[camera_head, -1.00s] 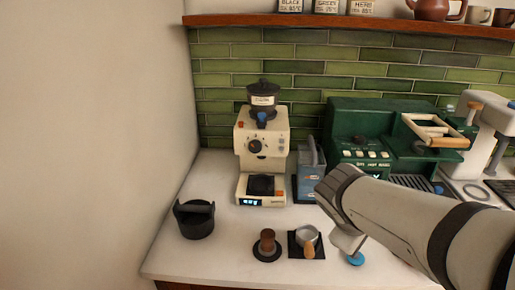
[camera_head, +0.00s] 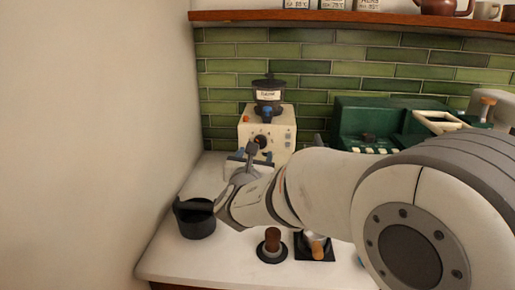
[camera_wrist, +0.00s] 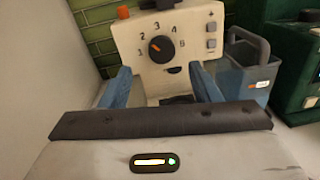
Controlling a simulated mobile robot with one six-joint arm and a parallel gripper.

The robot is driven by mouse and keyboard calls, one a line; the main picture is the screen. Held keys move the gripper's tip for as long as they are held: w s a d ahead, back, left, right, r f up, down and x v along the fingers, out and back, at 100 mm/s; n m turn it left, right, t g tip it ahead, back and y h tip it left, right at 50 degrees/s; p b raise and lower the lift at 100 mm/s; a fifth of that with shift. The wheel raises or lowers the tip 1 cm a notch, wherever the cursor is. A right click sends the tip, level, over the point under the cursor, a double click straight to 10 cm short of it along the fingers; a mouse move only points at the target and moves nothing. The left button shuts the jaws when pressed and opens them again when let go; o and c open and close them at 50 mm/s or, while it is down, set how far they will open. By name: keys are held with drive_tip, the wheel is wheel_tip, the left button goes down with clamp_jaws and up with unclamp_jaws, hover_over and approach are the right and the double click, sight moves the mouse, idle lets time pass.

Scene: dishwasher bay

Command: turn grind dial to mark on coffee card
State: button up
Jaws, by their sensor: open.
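The cream grinder (camera_head: 268,126) stands against the tiled wall with a labelled dark hopper (camera_head: 269,95) on top. Its black grind dial (camera_wrist: 162,49) shows in the wrist view, ringed by numbers, with an orange pointer directed to the left, towards the low numbers. My gripper (camera_wrist: 163,88) is open and empty, its blue fingers apart in front of the grinder face, below and to either side of the dial, not visibly touching it. In the head view my arm hides the grinder's lower part. I cannot make out a coffee card apart from the hopper label.
A black knock bin (camera_head: 195,218) stands left of my arm. A tamper (camera_head: 271,244) and a portafilter (camera_head: 316,246) lie at the counter front. A green espresso machine (camera_head: 366,117) is at the right. A grey-blue container (camera_wrist: 247,68) stands right of the grinder.

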sight(260, 143)
drive_tip(key=w, duration=0.6)
drive_tip(key=shift+w+d+p, duration=0.2)
drive_tip(key=shift+d+p, duration=0.2)
drive_tip(key=c, duration=1)
drive_tip(key=shift+n+b, duration=0.35)
drive_tip(key=shift+n, duration=0.15)
drive_tip(key=o, duration=1)
